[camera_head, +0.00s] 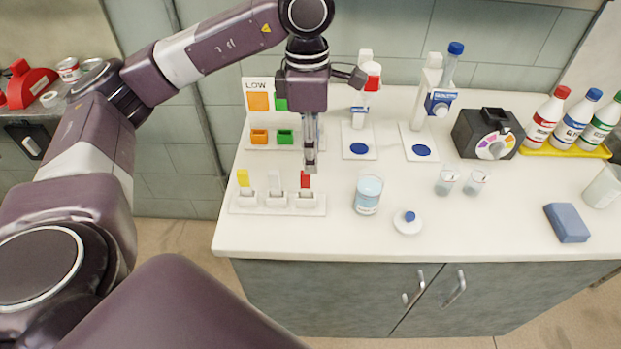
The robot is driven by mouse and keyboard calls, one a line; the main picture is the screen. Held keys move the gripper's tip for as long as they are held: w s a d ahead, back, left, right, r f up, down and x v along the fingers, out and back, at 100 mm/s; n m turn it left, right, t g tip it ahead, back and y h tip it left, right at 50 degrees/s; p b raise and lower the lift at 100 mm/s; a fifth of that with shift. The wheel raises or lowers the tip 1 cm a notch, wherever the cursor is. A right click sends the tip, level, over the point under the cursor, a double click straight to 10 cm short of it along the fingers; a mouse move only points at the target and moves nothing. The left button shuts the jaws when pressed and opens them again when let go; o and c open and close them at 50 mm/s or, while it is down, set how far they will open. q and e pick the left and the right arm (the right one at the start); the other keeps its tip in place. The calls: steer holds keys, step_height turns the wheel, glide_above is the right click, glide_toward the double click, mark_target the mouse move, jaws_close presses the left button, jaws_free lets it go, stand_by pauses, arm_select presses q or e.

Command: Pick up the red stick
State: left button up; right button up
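The red stick (306,180) stands upright in the right-hand slot of a white holder (277,210) near the left end of the counter. A yellow stick (243,178) and a white stick (274,181) stand in the same holder to its left. My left gripper (310,167) points down, its fingertips right above or at the top of the red stick. The fingers overlap from this side, so I cannot tell their gap or whether they touch the stick. My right gripper is not in view.
A beaker of bluish liquid (368,194) and a white round lid with a blue knob (407,222) stand right of the holder. Orange (259,136) and green (285,137) blocks and a LOW sign (257,87) are behind. Free counter lies front right of centre.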

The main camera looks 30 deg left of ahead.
mark_target(305, 179)
arm_select(q)
steer(key=shift+a, duration=0.6)
steer(key=shift+s+f, duration=0.1)
steer(key=shift+f, duration=0.2)
step_height(305, 179, down, 6)
steer(key=p, duration=0.2)
steer(key=shift+s+f+p, duration=0.1)
steer(key=shift+f+p, duration=0.05)
steer(key=shift+p, duration=0.2)
steer(key=shift+f, duration=0.25)
steer(key=c, duration=0.9)
